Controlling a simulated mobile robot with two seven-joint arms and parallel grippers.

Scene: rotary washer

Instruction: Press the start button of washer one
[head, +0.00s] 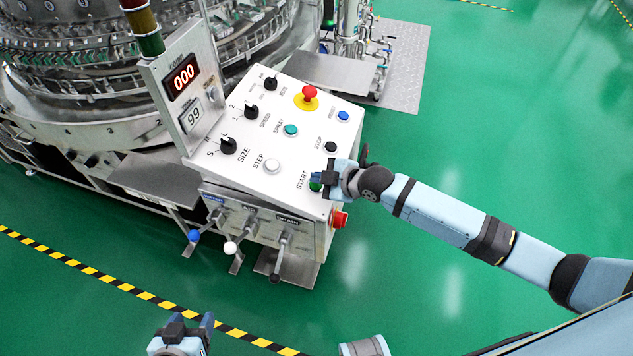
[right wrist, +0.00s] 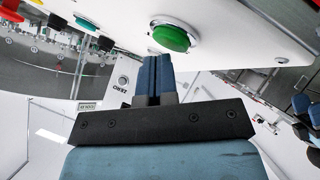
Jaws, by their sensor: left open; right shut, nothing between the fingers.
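The green START button (head: 315,186) sits at the lower right corner of the white sloping control panel (head: 250,190), beside the printed word START. It also shows large in the right wrist view (right wrist: 171,38), in a pale ring. My right gripper (head: 318,178) is shut and empty, its blue fingertips at the button and partly covering it in the head view. In the right wrist view the closed fingers (right wrist: 154,62) lie just beside and below the button; I cannot tell whether they touch it. My left gripper (head: 190,322) is open and empty at the bottom, away from the panel.
The panel also carries a black STOP button (head: 330,147), a blue RESET button (head: 343,116), a red emergency stop (head: 309,92), a white STEP button (head: 272,166) and black knobs. A red knob (head: 339,219) juts from the box's side.

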